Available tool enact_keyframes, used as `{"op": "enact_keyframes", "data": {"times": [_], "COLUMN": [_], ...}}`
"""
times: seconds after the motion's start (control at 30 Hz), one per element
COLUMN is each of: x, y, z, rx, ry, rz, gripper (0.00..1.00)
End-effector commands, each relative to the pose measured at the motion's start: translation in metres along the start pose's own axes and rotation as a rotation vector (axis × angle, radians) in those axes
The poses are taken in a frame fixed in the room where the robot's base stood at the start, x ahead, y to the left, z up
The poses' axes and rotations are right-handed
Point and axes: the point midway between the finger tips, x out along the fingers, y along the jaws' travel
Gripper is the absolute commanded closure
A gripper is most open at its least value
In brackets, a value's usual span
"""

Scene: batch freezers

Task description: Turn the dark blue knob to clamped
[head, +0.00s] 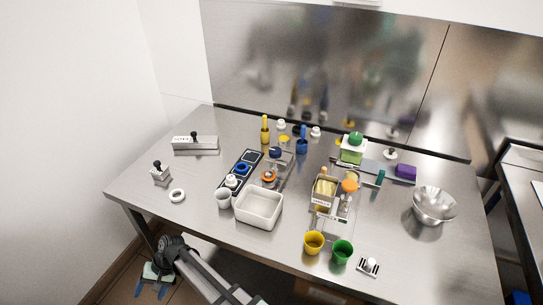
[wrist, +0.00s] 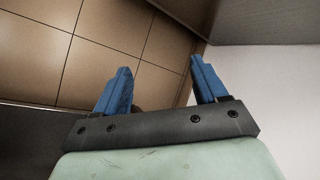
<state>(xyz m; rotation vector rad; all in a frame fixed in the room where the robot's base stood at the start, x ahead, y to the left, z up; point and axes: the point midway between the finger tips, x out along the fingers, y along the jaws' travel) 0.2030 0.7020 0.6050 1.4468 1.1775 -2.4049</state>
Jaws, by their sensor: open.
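A dark blue knob (head: 275,153) appears to stand on a clear fixture near the middle of the steel table, behind an orange knob (head: 268,176). It is too small to tell which way it is turned or any marking for clamped. My gripper (head: 152,293) is low at the lower left, below the table's front edge and far from the knob. In the wrist view my gripper (wrist: 158,65) has its two blue fingers spread apart with nothing between them. The knob is not in the wrist view.
A white bin (head: 259,222), a grey cup (head: 223,203) and a black panel (head: 254,157) lie near the knobs. Yellow (head: 314,250) and green (head: 343,256) cups stand at the front, and a metal bowl (head: 434,212) at right. The wrist view shows tiled floor (wrist: 70,65).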

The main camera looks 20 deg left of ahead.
Motion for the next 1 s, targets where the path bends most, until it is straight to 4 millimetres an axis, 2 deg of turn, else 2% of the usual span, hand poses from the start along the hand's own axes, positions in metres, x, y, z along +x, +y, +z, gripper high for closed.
{"op": "enact_keyframes", "data": {"times": [0.03, 0.1, 0.3, 0.4, 0.5, 0.67, 0.77, 0.87, 1.0], "x": [-0.007, -0.017, -0.053, -0.074, -0.097, -0.138, -0.173, -0.209, -0.264], "y": [-0.032, -0.074, -0.181, -0.218, -0.244, -0.263, -0.257, -0.239, -0.202], "z": [0.010, 0.024, 0.065, 0.080, 0.087, 0.080, 0.060, 0.033, -0.007], "rx": [-0.006, -0.002, 0.010, 0.018, 0.024, 0.037, 0.052, 0.077, 0.128], "ry": [0.001, -0.005, -0.038, -0.055, -0.065, -0.055, -0.024, 0.020, 0.091], "rz": [-0.046, -0.113, -0.287, -0.345, -0.382, -0.390, -0.359, -0.303, -0.204], "gripper": [0.28, 0.28, 0.28, 0.28, 0.28, 0.28, 0.28, 0.28, 0.28]}}
